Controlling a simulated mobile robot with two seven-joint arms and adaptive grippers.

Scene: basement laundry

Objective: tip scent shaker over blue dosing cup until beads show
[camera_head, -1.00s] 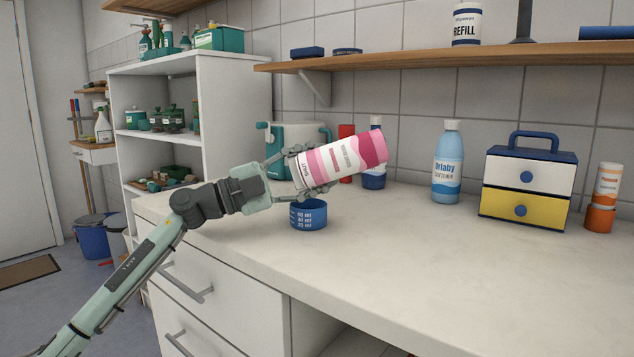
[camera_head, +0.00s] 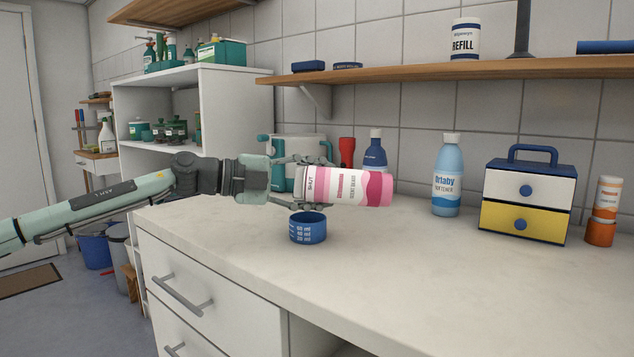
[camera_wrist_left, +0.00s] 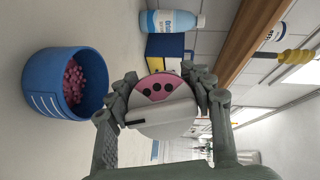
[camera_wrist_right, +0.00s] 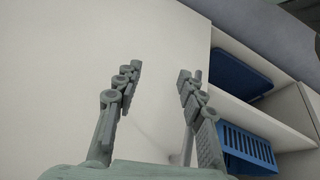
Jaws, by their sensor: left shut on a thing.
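The pink and white scent shaker (camera_head: 350,187) lies almost level in my left gripper (camera_head: 312,184), which is shut around it. In the left wrist view, the shaker's end (camera_wrist_left: 160,88) faces the camera, with dark round holes in a pink part beside a pale lid part. The blue dosing cup (camera_head: 307,229) stands upright on the counter, just below the gripper and the shaker's left end, apart from them. In the left wrist view, pink beads (camera_wrist_left: 73,82) show inside the cup. My right gripper (camera_wrist_right: 158,82) is open and empty in the right wrist view.
A blue softener bottle (camera_head: 447,180), a small drawer box (camera_head: 523,195) and an orange-white container (camera_head: 605,212) stand to the right. A teal-handled container (camera_head: 298,150), a red item (camera_head: 346,152) and a dark blue bottle (camera_head: 375,152) are behind. The front counter (camera_head: 440,270) is clear.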

